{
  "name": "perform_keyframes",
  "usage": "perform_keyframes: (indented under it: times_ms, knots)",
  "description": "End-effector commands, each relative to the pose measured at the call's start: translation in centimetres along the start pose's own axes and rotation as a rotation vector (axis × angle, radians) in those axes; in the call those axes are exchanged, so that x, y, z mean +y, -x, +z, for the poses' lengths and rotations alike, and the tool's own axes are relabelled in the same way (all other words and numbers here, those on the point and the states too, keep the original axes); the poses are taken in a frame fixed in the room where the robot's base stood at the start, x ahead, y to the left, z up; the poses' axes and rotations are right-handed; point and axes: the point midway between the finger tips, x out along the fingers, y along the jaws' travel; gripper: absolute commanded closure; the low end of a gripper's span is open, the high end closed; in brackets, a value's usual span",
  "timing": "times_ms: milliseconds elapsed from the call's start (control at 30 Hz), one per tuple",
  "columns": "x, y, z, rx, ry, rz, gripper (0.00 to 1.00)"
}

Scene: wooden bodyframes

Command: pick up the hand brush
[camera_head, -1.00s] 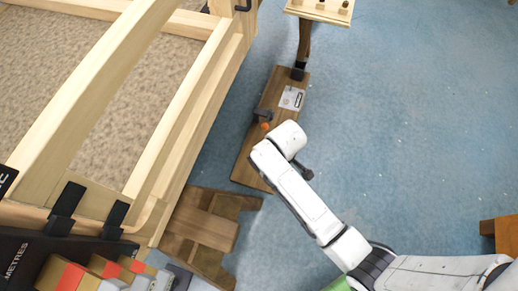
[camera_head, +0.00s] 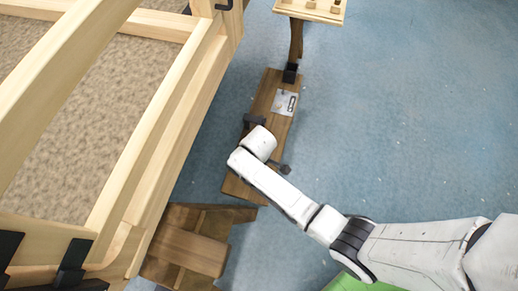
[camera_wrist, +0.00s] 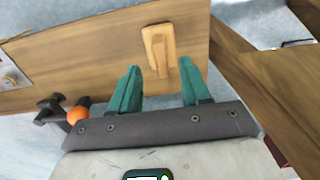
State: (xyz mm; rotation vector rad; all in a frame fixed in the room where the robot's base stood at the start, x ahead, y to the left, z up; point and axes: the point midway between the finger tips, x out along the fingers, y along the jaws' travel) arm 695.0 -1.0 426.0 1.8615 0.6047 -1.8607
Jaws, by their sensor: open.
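A small light-wood piece (camera_wrist: 160,45) with a narrow raised strip, which looks like the hand brush, lies on a brown wooden board (camera_wrist: 95,50) in the wrist view. My gripper (camera_wrist: 160,70) is open, with its two green fingers pointing toward the piece. In the picture the piece's near end falls between the fingertips; I cannot tell the height gap. Nothing is held. In the head view the board (camera_head: 243,178) lies beside the large wooden frame. There my arm's white end covers part of it, and the piece and fingers are hidden.
A black clamp-like tool (camera_wrist: 50,108) with an orange knob (camera_wrist: 78,113) is left of my fingers. A brown wooden stool-like piece (camera_head: 185,250) stands near the board. The large wooden frame (camera_head: 160,150) borders the left. Blue floor (camera_head: 410,110) is open on the right.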

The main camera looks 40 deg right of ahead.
Motion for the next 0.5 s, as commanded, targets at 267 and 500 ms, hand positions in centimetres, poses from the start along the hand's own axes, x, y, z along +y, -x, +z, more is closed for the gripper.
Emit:
perform_keyframes:
  times_ms: [267, 500]
  knots:
    - [-0.1, -4.1, 0.1, -0.001, -0.001, -0.001, 0.53]
    - [-0.1, -4.6, 0.1, 0.001, -0.001, 0.000, 0.53]
